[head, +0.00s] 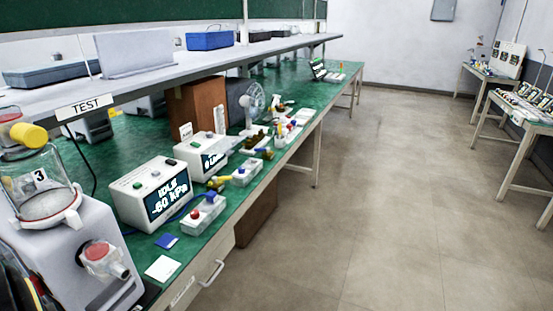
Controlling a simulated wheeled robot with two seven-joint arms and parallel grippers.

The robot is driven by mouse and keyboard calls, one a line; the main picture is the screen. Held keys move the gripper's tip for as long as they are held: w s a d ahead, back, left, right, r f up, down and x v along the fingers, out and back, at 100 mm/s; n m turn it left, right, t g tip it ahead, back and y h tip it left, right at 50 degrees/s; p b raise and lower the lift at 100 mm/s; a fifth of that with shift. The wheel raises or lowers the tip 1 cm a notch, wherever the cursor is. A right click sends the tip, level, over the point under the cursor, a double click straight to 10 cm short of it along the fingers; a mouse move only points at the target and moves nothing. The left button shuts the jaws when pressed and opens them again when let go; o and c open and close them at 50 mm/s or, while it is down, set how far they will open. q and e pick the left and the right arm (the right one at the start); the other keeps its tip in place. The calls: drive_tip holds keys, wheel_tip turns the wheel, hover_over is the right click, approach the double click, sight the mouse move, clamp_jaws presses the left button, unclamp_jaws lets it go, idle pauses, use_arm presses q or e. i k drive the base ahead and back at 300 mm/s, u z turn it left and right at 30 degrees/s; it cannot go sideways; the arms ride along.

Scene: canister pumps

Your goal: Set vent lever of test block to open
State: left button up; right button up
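A grey-white block (203,213) with a red knob and a blue cap sits near the bench's front edge. A yellow lever-like part (218,183) lies just behind it, tilted. A second similar block (245,172) sits farther back. None of these carries a readable label, so I cannot tell which is the test block or how its vent lever is set. A white box (152,196) beside the nearer block has a display reading "IDLE -60 kPa". Neither of my grippers is in view.
A "TEST" sign (84,106) hangs from the grey shelf (190,70) above the green bench. A grey canister pump (70,255) with jar "3" (40,185) fills the near left. Another display box (205,153) stands behind. The floor (370,220) to the right is clear.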

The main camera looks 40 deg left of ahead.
sight(215, 179)
drive_tip(key=u, duration=0.35)
drive_tip(key=i, duration=1.5)
drive_tip(key=u, duration=1.75)
drive_tip(key=i, duration=0.65)
drive_tip(key=u, duration=0.65)
